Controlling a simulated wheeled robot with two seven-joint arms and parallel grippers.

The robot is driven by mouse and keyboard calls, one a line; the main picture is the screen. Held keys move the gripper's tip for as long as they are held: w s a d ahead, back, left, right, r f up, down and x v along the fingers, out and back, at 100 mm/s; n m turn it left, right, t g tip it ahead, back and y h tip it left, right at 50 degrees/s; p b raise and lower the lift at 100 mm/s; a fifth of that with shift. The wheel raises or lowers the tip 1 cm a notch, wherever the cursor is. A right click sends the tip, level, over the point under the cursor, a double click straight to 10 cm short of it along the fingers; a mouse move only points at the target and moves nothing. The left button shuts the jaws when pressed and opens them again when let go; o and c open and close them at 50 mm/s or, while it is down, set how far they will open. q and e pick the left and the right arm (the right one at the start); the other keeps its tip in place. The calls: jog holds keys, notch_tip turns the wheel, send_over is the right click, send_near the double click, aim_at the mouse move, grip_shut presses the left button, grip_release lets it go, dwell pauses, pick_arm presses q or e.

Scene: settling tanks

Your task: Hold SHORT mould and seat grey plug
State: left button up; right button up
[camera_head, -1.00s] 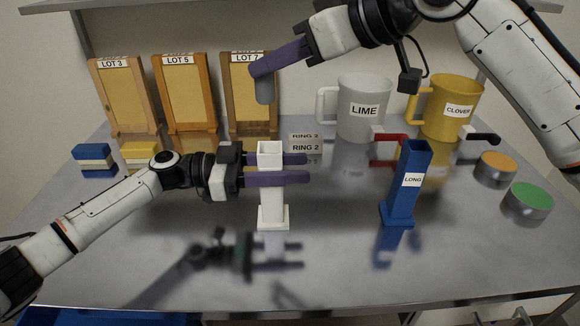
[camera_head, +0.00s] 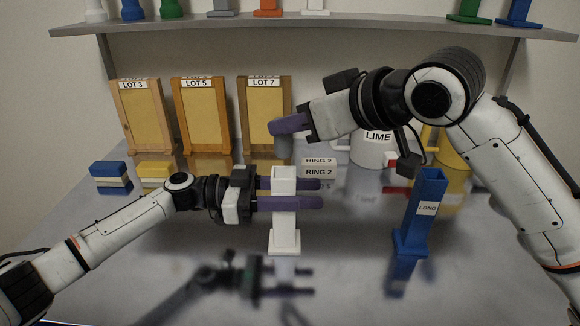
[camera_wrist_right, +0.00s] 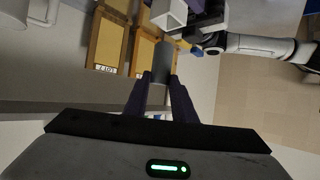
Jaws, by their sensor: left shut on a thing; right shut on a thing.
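A white square hollow mould (camera_head: 285,220) on a square foot stands upright on the bench; no SHORT label shows. My left gripper (camera_head: 290,193) is shut around its upper part, one purple finger on each side. My right gripper (camera_head: 284,126) is shut on a grey plug (camera_head: 284,148), which hangs downward just above the mould's open top, apart from it. In the right wrist view the plug (camera_wrist_right: 162,58) sits between my purple fingers, with the white mould (camera_wrist_right: 168,14) beyond its end. Whether the plug is exactly in line with the opening I cannot tell.
A blue mould labelled LONG (camera_head: 420,215) stands to the right. The LIME mug (camera_head: 376,152) is partly hidden by my right arm. Wooden LOT frames (camera_head: 200,115) and RING 2 labels (camera_head: 320,172) are behind. Blue and yellow blocks (camera_head: 110,175) lie left. A shelf (camera_head: 300,22) runs above.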

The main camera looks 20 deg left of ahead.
jog(key=shift+f, duration=3.2)
jog(key=o, duration=1)
jog(key=shift+f, duration=0.15)
jog(key=shift+d+r, duration=0.15)
jog(key=shift+r, duration=0.1)
jog(key=v, duration=1.1)
jog(key=shift+s+d+r, duration=0.1)
jog(key=shift+s+d, duration=0.15)
